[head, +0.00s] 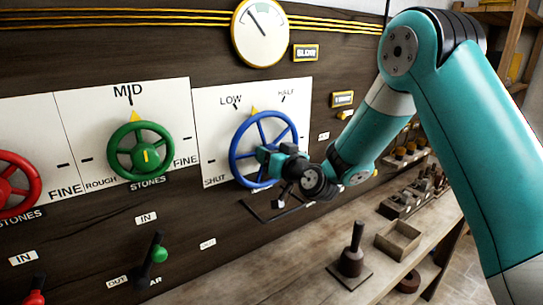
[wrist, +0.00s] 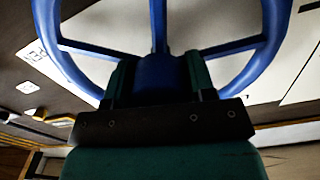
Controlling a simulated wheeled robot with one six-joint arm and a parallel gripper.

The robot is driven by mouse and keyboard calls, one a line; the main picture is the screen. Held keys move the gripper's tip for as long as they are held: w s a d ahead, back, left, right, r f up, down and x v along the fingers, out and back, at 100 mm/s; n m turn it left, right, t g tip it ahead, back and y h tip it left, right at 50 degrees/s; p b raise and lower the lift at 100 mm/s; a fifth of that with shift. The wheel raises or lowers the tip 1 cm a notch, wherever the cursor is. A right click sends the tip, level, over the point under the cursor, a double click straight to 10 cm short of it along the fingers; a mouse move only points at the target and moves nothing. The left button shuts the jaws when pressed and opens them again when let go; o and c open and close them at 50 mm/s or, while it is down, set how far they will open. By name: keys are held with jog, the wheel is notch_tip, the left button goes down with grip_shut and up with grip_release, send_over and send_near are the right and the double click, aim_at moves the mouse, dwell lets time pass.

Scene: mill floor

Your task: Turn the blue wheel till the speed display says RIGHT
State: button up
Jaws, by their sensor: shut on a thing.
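The blue wheel (head: 234,150) is mounted on a white panel marked SHUT, LOW and HALF. A yellow pointer (head: 254,110) sits above its rim, between LOW and HALF. My gripper (head: 268,156) is at the wheel's middle, with its fingers on both sides of the blue hub (wrist: 158,75) in the wrist view, shut on it. My gripper hides part of the wheel's lower right. The display plate (head: 305,51) beside the round gauge (head: 261,32) appears to read SLOW. The gauge's needle points to the upper left.
A green wheel (head: 140,151) and a red wheel (head: 14,186) are to the left. A green-handled lever (head: 158,248) sticks out below. A bench (head: 300,270) under the panel holds a dark weight-like object (head: 352,252) and a wooden box (head: 398,240).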

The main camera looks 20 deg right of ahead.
jog(key=m, duration=0.4)
jog(key=shift+m, duration=0.3)
jog(key=m, duration=0.4)
jog(key=shift+m, duration=0.3)
jog(key=o, duration=0.9)
jog(key=shift+b+v, duration=7.35)
jog(key=shift+v, duration=1.35)
